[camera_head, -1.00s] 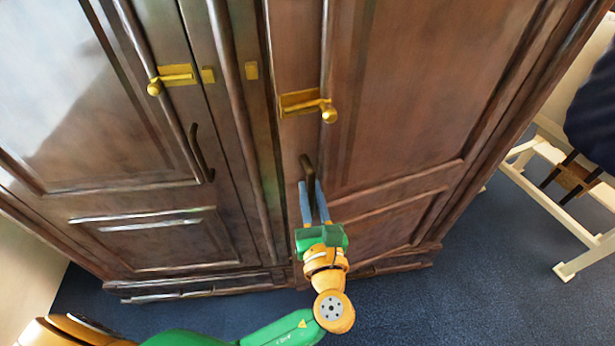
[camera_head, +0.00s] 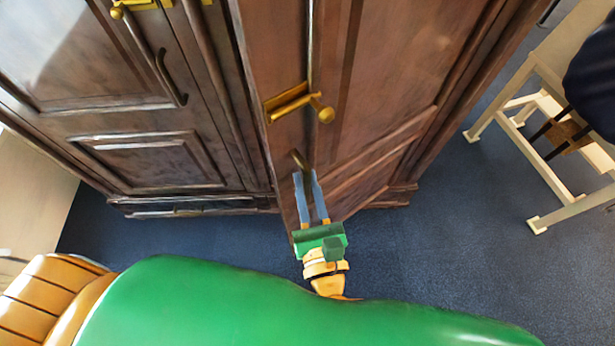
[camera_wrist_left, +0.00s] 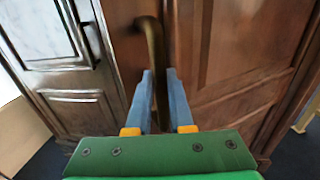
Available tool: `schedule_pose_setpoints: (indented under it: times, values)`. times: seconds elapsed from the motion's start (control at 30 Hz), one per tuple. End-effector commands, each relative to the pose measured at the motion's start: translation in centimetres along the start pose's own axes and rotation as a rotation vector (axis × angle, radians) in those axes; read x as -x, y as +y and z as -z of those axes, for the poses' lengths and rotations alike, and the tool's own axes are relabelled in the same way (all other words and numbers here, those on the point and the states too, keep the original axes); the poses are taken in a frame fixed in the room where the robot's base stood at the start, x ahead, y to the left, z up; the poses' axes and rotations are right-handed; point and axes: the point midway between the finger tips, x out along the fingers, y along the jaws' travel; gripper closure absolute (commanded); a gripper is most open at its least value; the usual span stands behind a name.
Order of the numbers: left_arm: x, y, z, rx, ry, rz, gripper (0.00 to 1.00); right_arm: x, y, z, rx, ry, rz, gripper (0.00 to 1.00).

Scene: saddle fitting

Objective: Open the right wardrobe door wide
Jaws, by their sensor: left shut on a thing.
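The right wardrobe door (camera_head: 375,110) is dark brown wood and stands partly open, its free edge swung out toward me. A brass latch (camera_head: 297,103) with a round knob sits on it above the dark handle (camera_head: 299,160). My left gripper (camera_head: 307,180) is shut on this handle, with its blue fingers on either side. My right gripper is in neither view.
The left wardrobe door (camera_head: 100,80) is closed, with its own dark handle (camera_head: 172,78). A cream wooden stand (camera_head: 520,110) with a dark blue thing (camera_head: 595,85) on it is at the right. Blue carpet (camera_head: 430,240) lies clear between the door and the stand.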

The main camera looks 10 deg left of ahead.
Motion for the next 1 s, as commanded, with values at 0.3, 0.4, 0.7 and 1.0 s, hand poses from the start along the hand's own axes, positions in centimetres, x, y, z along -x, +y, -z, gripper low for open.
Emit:
schedule_pose_setpoints:
  times: [0.3,0.4,0.7,1.0]
  values:
    - [0.0,-0.1,0.0,0.000,0.001,0.002,0.61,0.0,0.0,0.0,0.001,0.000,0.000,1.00]
    - [0.0,0.0,0.0,0.000,0.001,0.001,0.50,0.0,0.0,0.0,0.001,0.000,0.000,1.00]
    - [0.9,-0.1,0.3,0.001,0.004,0.002,0.50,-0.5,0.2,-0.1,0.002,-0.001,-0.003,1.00]
    - [6.5,-0.1,0.3,0.000,0.004,0.002,0.50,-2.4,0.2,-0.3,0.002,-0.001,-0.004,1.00]
